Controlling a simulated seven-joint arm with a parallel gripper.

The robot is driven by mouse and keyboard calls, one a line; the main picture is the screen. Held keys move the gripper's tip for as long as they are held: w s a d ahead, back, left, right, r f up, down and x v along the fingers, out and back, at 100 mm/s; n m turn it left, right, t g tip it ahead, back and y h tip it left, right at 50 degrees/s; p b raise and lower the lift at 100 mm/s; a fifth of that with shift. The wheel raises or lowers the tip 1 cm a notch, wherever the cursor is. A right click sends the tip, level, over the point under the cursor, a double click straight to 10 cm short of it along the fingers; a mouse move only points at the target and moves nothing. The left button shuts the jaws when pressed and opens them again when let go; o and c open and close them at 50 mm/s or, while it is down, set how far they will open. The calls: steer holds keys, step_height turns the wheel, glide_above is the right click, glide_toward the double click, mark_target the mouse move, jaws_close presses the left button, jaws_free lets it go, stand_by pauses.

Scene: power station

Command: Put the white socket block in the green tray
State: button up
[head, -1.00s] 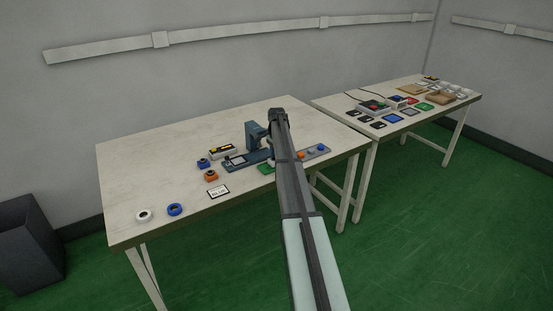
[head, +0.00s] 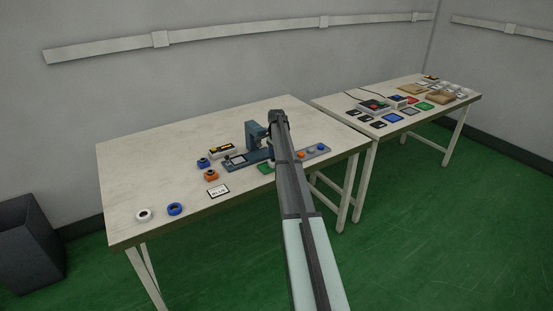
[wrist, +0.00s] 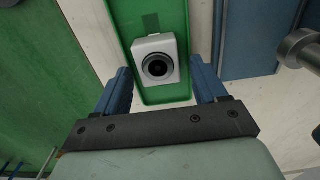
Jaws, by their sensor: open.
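The white socket block (wrist: 158,60), with a dark round opening ringed in grey, is seen from above in the wrist view. It lies within the outline of the green tray (wrist: 117,18), and appears to rest on the tray floor. My gripper (wrist: 161,74) is open, with one blue finger on each side of the block and a gap to it on both sides. In the head view only a corner of the green tray (head: 264,168) shows; my arm hides the block and the gripper.
A blue-grey fixture (head: 256,135) stands close by on the near table (head: 150,170). Orange and blue rings, a white ring (head: 143,215) and a label card (head: 217,191) lie to the left. A second table (head: 470,98) with several parts stands to the right.

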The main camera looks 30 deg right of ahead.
step_height(320, 180, up, 12)
steer(key=shift+r, duration=0.15)
stand_by(0.4)
